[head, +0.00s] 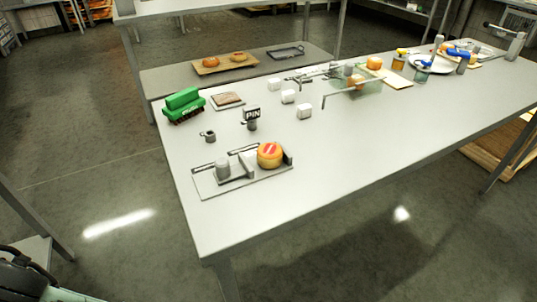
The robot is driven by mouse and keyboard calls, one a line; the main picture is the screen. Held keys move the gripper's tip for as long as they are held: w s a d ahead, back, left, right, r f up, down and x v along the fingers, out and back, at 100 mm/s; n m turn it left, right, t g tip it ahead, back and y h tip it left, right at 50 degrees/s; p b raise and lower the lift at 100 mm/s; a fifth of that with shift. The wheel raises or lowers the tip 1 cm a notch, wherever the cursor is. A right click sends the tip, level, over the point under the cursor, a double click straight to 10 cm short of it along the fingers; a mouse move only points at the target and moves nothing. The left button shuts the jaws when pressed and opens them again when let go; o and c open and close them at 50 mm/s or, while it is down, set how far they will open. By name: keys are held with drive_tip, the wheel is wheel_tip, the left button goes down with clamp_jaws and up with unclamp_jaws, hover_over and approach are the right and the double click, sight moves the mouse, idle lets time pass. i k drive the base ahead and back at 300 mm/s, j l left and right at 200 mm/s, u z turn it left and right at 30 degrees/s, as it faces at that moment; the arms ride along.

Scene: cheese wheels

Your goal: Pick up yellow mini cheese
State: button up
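A yellow-orange cheese wheel (270,155) with a red and white mark sits on a grey fixture plate (213,188) near the left end of the long white table. It rests against a small upright bracket on the plate, beside a grey cylinder (222,168). My gripper does not show in this view.
Bottles and a plate are at the far right. The table's front edge is clear.

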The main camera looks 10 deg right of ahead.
sight(270, 156)
drive_tip(key=k, duration=0.6)
drive_tip(key=z, duration=1.45)
drive_tip(key=k+j+z, duration=0.1)
drive_tip(key=j+z, duration=0.3)
drive_tip(key=k+j+z, duration=0.15)
drive_tip(key=z, duration=0.25)
drive_tip(key=k+j, duration=0.15)
drive_tip(key=j, duration=0.15)
drive_tip(key=k+j, duration=0.15)
drive_tip(key=j, duration=0.2)
drive_tip(key=k+j, duration=0.15)
drive_tip(key=j, duration=0.15)
drive_tip(key=k+j, duration=0.2)
drive_tip(key=j, duration=0.1)
